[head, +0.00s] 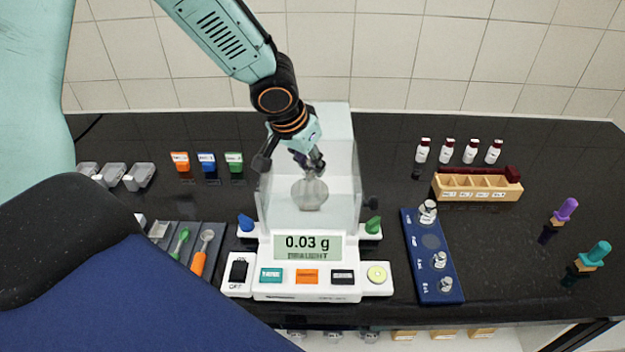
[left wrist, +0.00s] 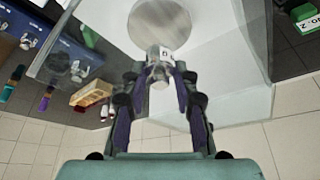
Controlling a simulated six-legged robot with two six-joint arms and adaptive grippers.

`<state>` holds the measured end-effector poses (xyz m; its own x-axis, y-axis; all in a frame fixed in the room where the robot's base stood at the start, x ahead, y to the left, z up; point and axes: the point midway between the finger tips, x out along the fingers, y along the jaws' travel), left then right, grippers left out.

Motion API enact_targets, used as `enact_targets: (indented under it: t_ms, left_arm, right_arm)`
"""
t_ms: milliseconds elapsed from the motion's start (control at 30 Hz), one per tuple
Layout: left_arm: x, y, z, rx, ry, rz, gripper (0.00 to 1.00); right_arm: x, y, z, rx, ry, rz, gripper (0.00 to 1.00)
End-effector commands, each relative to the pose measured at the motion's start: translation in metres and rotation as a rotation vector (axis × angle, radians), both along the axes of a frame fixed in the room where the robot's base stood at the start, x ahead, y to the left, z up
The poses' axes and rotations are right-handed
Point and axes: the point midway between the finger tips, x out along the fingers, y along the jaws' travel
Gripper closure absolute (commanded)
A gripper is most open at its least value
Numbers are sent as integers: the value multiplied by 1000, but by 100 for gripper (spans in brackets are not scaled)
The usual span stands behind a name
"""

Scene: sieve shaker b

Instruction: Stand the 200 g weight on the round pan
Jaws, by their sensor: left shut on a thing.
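The balance (head: 307,262) stands in the middle of the counter, its display reading 0.03 g with the word DRAUGHT. Its round pan (head: 310,194) is inside a clear glass box (head: 340,130). My left gripper (head: 313,163) reaches down into this box from above, over the pan. In the left wrist view, my left gripper (left wrist: 158,84) is shut on a small silver weight (left wrist: 160,55). The round pan (left wrist: 160,22) shows just beyond it. I cannot tell whether the weight touches the pan. My right gripper is not in view.
A blue weight block (head: 422,228) with several silver weights and an empty round spot stands to the right. A wooden vial rack (head: 477,187) and vials (head: 447,150) are behind it. Glass walls stand close around my left gripper. A grey tool tray (head: 205,250) is to the left.

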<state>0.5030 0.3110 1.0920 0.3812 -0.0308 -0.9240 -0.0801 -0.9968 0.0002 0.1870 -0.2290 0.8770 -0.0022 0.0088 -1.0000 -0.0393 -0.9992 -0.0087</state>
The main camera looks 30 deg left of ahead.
Motion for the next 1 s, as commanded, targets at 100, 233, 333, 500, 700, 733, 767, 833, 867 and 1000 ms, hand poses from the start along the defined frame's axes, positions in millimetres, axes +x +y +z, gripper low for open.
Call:
enact_targets:
  t_ms: [100, 233, 333, 500, 700, 733, 767, 833, 867, 1000]
  left_arm:
    - [0, -1, -20, 0, 2, -1, 100]
    - [1, -2, -33, 1, 2, -3, 100]
    - [2, -3, -36, 0, 1, -3, 100]
    - [2, -4, -34, 1, 0, -4, 100]
    - [2, -4, -38, 1, 0, -4, 100]
    - [2, -4, -38, 1, 0, -4, 100]
    - [2, -4, -38, 1, 1, -4, 69]
    - [2, -4, -37, 1, 1, -4, 63]
    - [2, -4, -37, 1, 1, -4, 60]
    - [2, -4, -37, 1, 1, -4, 48]
  right_arm:
    - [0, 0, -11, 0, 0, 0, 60]
    - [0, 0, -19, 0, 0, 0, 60]
    - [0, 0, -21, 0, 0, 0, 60]
    - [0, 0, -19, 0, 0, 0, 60]
    - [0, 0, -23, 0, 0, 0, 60]
    - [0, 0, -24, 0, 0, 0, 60]
    - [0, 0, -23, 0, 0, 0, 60]
    - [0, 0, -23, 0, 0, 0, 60]
    - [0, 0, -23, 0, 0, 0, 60]
    - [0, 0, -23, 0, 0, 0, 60]
